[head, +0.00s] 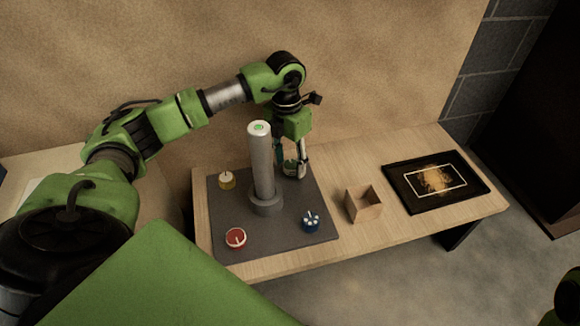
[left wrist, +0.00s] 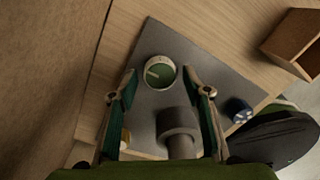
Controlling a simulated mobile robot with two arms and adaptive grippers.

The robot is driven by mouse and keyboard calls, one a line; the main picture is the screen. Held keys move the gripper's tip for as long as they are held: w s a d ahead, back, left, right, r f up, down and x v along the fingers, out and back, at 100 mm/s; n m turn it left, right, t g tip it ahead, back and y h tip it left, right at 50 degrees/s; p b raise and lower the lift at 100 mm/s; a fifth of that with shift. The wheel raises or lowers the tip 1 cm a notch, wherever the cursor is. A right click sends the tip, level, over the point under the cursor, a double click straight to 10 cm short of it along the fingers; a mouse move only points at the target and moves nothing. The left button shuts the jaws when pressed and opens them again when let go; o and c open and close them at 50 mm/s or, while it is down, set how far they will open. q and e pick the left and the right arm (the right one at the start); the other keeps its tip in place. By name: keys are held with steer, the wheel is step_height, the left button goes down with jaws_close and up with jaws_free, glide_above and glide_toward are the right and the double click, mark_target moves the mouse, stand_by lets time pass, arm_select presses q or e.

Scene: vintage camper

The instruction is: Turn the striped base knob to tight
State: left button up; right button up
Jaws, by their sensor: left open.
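Several knobs sit at the corners of a dark grey base plate (head: 285,232) around a grey upright post (head: 262,165). A green knob with a pale rim and pointer line (left wrist: 160,72) is at the back right corner. The others are a red knob with a white bar (head: 236,238), a blue knob with white marks (head: 310,222) and a yellow knob (head: 227,181). I cannot tell surely which counts as striped. My left gripper (head: 290,168) is open above the green knob, its fingertips on either side. Contact is not clear.
The post stands close beside my left gripper. An open wooden box (head: 363,205) is right of the plate, and a dark tray with a framed pattern (head: 436,181) lies farther right on the wooden table (head: 395,221). A wall is behind.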

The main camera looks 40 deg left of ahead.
arm_select(q)
steer(key=shift+f, duration=0.2)
steer(key=c, duration=1.1)
